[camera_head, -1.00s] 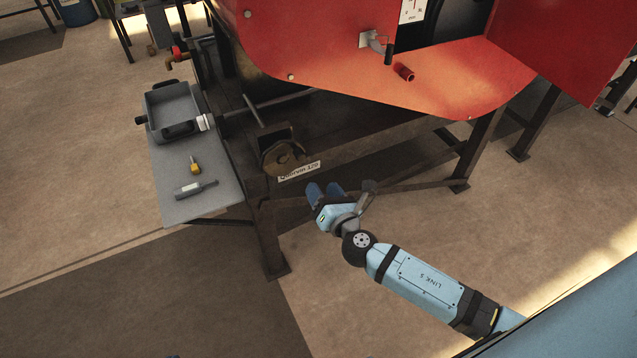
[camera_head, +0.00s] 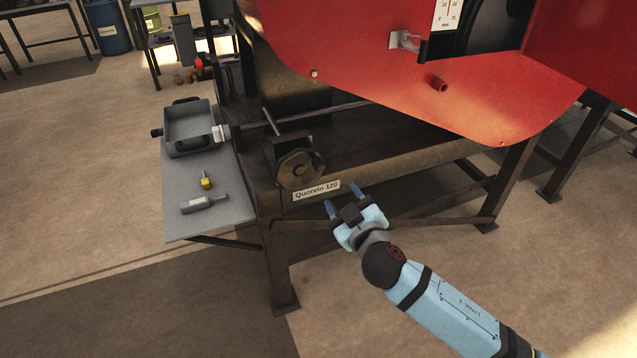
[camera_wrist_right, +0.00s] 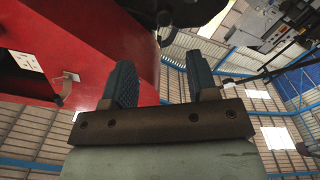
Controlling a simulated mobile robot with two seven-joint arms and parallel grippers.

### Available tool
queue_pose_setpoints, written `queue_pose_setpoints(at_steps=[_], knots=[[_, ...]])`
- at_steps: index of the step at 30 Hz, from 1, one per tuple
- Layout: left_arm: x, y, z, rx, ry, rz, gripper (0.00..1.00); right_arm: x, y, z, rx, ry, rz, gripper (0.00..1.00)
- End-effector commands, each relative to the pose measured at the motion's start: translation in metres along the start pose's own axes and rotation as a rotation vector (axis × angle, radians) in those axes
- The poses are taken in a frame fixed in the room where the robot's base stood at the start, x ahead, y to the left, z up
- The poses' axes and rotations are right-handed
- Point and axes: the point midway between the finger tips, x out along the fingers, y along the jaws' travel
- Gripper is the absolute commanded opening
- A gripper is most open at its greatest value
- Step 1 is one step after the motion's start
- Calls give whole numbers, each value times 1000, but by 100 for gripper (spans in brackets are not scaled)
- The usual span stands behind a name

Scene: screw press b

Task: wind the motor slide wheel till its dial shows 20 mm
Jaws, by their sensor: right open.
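A dark brown round wheel (camera_head: 300,170) with a notched face sits in a bracket on the press frame, above a plate reading "Quorvin 120" (camera_head: 317,191). My left gripper is not in view.
A grey side table (camera_head: 180,222) at left bears a tray (camera_head: 190,118), a yellow-ended tool (camera_head: 206,181) and a grey bottle-like item (camera_head: 204,203). Floor in front is clear.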

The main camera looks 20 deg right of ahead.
Motion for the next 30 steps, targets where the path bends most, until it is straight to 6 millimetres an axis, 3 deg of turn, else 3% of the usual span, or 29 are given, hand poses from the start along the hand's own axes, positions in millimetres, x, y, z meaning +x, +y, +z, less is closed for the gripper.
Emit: queue_pose_setpoints(at_steps=[3, 6, 13, 30], knots=[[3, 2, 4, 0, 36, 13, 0, -2, -5, 5, 270, 1, -13, 53], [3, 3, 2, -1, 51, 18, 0, -4, -4, 2, 402, -2, -21, 53], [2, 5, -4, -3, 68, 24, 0, 9, -4, 0, 461, -2, -23, 53], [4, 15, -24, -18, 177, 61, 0, 114, -6, 0, 456, -3, -22, 53]])
